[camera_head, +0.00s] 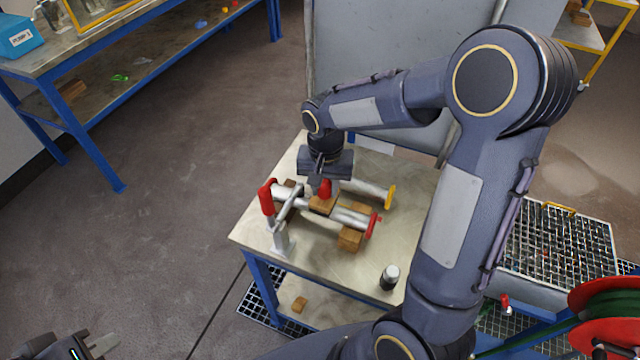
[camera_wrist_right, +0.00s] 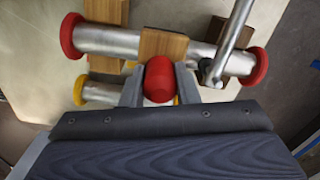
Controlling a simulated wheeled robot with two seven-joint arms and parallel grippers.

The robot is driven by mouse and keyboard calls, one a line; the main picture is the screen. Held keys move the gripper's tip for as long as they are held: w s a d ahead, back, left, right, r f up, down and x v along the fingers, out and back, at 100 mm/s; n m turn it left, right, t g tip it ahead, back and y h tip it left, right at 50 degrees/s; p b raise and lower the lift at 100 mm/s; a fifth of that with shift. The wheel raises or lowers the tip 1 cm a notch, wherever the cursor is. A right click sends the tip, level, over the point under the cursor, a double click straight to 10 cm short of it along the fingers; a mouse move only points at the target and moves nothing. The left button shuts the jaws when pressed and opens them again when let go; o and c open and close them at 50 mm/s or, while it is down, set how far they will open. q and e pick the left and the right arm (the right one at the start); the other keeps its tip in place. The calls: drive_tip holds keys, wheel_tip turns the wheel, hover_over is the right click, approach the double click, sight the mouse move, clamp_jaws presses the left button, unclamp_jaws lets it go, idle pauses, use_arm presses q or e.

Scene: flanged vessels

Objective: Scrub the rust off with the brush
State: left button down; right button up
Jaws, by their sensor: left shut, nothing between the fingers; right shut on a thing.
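A silver flanged vessel (camera_head: 350,217) with red end flanges lies across wooden blocks on the table. My right gripper (camera_head: 323,180) points down over it, shut on the red handle of the brush (camera_head: 322,204). In the right wrist view the red handle (camera_wrist_right: 158,80) sits between the fingers. The brush's wooden body (camera_wrist_right: 163,45) lies against the vessel (camera_wrist_right: 110,40), about mid-length; its bristles are hidden. A second silver vessel with a yellow flange (camera_head: 390,196) lies behind. I cannot make out rust. My left gripper (camera_head: 98,346) is shut and empty at the bottom left, away from the table.
A metal clamp bar (camera_head: 290,203) crosses the red-flanged vessel near its left end. A dark jar with a pale lid (camera_head: 390,276) stands at the table's front right. A blue-legged workbench (camera_head: 100,60) is far left. A hose reel (camera_head: 605,310) is at the right.

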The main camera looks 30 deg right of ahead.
drive_tip(key=shift+s+d+f, duration=0.1)
drive_tip(key=shift+s+d, duration=0.65)
drive_tip(key=shift+s, duration=0.1)
drive_tip(key=shift+w+a, duration=0.7)
drive_tip(key=shift+w, duration=0.1)
drive_tip(key=shift+w+a, duration=0.65)
drive_tip(key=shift+w, duration=0.05)
drive_tip(key=shift+s+d, duration=0.5)
drive_tip(key=shift+s, duration=0.05)
drive_tip(key=shift+s+d, duration=0.55)
drive_tip(key=shift+s, duration=0.05)
drive_tip(key=shift+s+d+b, duration=0.3)
drive_tip(key=shift+s+d, duration=0.6)
drive_tip(key=shift+s, duration=0.25)
drive_tip(key=shift+w+a, duration=0.5)
drive_tip(key=shift+w, duration=0.05)
drive_tip(key=shift+w+a, duration=0.5)
drive_tip(key=shift+w, duration=0.15)
drive_tip(key=shift+w+a+p, duration=0.4)
drive_tip(key=shift+w+a, duration=0.6)
drive_tip(key=shift+w, duration=0.15)
drive_tip(key=shift+s+d+f+b, duration=0.15)
drive_tip(key=shift+s+d+b, duration=0.2)
drive_tip(key=shift+s+d, duration=1.15)
drive_tip(key=shift+s+a, duration=0.15)
